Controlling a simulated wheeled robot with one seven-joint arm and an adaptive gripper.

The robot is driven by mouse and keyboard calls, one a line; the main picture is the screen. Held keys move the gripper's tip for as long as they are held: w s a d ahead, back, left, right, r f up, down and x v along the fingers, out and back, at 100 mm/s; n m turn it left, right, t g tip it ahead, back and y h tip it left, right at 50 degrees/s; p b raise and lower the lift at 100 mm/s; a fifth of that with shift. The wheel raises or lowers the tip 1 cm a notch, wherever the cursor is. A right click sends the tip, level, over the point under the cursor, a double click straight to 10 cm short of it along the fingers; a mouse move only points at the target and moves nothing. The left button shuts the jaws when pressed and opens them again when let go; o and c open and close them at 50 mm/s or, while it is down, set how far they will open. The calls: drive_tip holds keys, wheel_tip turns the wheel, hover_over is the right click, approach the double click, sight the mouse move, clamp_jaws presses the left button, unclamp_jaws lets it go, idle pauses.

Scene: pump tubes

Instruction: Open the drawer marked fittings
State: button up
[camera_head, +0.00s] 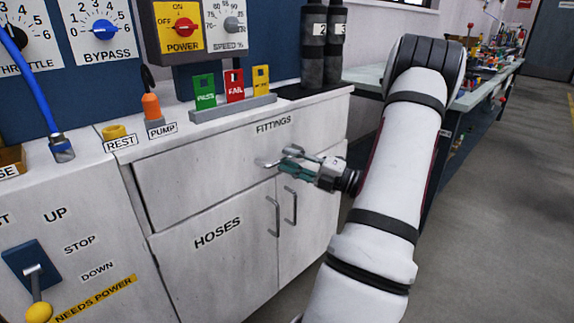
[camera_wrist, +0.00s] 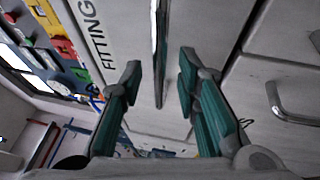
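The drawer marked FITTINGS (camera_head: 195,180) is the wide white front at the top of the cabinet, and it looks flush with it. Its metal bar handle (camera_head: 268,163) is partly hidden by my gripper (camera_head: 290,160), which reaches in from the right. In the wrist view, the handle (camera_wrist: 158,50) stands between the two green fingers of my gripper (camera_wrist: 160,75). The fingers are apart, with a visible gap on each side of the bar. The FITTINGS label (camera_wrist: 95,40) shows sideways at the upper left.
Below is the door marked HOSES (camera_head: 215,265), with two upright door handles (camera_head: 273,217) near my gripper. On the counter above stand the green, red and yellow tags (camera_head: 235,88) in a grey rack (camera_head: 220,111) and the orange pump plug (camera_head: 151,107). Open floor (camera_head: 500,220) lies right.

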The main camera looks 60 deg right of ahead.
drive_tip(key=shift+w+a+r, duration=0.15)
drive_tip(key=shift+w, duration=0.55)
clamp_jaws()
